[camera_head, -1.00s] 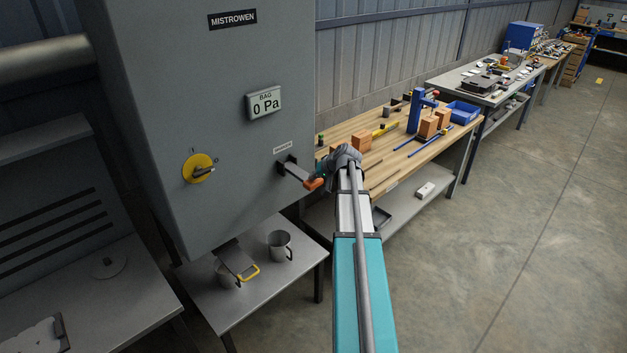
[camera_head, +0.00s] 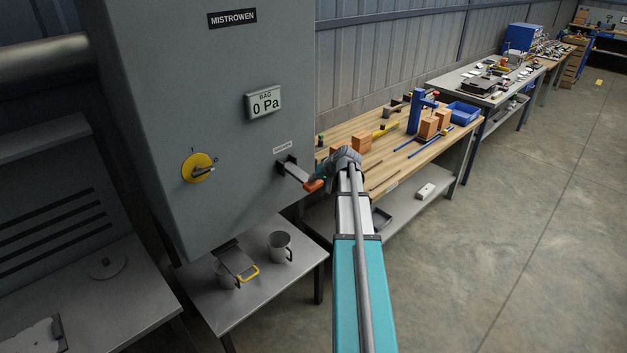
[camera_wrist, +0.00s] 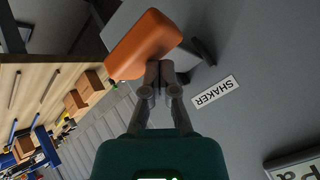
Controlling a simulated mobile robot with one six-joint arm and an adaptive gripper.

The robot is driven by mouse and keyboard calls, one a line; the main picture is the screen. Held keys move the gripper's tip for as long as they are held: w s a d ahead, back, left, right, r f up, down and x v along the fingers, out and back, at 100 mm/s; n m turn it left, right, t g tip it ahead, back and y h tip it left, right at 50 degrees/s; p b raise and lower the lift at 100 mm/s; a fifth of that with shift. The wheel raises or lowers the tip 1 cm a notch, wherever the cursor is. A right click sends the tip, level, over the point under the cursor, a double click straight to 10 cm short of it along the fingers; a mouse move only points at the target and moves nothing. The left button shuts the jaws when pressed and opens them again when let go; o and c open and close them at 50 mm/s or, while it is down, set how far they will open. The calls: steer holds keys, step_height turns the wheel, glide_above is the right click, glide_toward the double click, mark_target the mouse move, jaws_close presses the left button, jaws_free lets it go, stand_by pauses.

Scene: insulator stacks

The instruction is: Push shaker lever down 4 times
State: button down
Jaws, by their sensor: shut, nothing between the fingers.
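The shaker lever is a grey bar with an orange handle (camera_head: 314,185), standing out from the grey cabinet below a small label. In the wrist view, which is turned upside down, the orange handle (camera_wrist: 143,45) fills the top middle, beside the SHAKER label (camera_wrist: 215,91). My gripper (camera_wrist: 158,68) is shut and empty, its fingertips at the handle's upper edge. I cannot tell if they touch it. In the head view my wrist (camera_head: 341,162) is just above and right of the handle and hides most of the fingers.
The grey cabinet (camera_head: 225,120) carries a yellow rotary switch (camera_head: 199,168) and a bag gauge (camera_head: 265,102) reading 0 Pa. Metal cups (camera_head: 279,246) stand on a low table below. A wooden workbench (camera_head: 400,158) with blocks is behind my arm.

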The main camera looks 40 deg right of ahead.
mark_target(316, 184)
steer(key=shift+f+b, duration=1.65)
steer(key=shift+f, duration=0.05)
stand_by(2.3)
steer(key=shift+r, duration=0.1)
stand_by(0.6)
steer(key=shift+r+p, duration=3)
steer(key=shift+p, duration=0.1)
steer(key=shift+w, duration=0.1)
steer(key=shift+r+p, duration=2.5)
